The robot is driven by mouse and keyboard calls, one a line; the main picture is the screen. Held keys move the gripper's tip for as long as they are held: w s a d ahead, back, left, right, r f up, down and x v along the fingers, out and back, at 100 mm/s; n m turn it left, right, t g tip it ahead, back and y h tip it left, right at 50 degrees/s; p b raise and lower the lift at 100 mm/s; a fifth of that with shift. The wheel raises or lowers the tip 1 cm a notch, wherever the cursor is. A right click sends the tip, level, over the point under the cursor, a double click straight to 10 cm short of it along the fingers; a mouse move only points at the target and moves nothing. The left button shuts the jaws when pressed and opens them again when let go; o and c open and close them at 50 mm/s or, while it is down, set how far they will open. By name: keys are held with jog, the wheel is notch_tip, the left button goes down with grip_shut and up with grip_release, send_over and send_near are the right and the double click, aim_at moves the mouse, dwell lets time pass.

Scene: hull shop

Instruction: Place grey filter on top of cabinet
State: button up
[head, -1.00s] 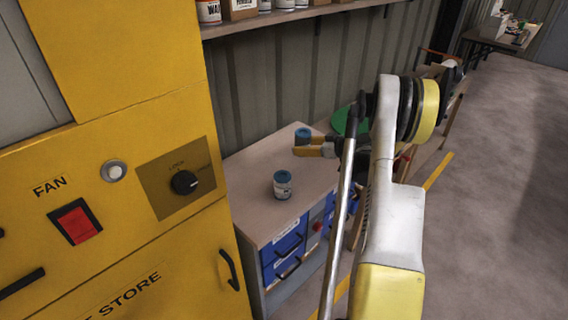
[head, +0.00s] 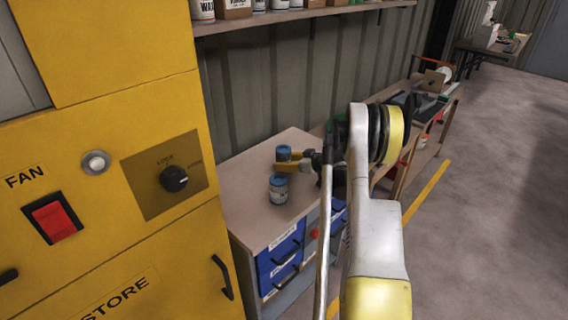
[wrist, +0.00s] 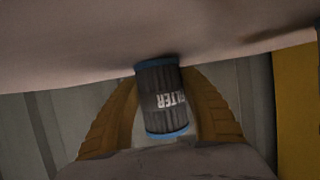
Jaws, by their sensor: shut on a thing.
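My gripper (head: 283,161) is shut on the grey filter (wrist: 161,98), a dark ribbed cylinder with blue ends and white FILTER lettering. In the wrist view it sits between the two yellow fingers. In the head view only the blue end of the filter (head: 283,152) shows clearly, over the back part of the wooden-topped cabinet (head: 252,218). In the wrist view the far end of the filter meets the edge of a pale surface in the picture. I cannot tell whether they touch.
A blue-lidded tin with a pale label (head: 278,189) stands on the cabinet top, close in front of my gripper. A yellow cabinet (head: 110,130) with a red switch rises at the left. A shelf (head: 285,17) with containers hangs above. Floor (head: 480,200) is open at the right.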

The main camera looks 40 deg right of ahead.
jog(key=o, duration=1.2)
jog(key=shift+f, duration=0.15)
jog(key=shift+r, duration=0.25)
jog(key=p+v, duration=0.4)
jog(key=v, duration=0.8)
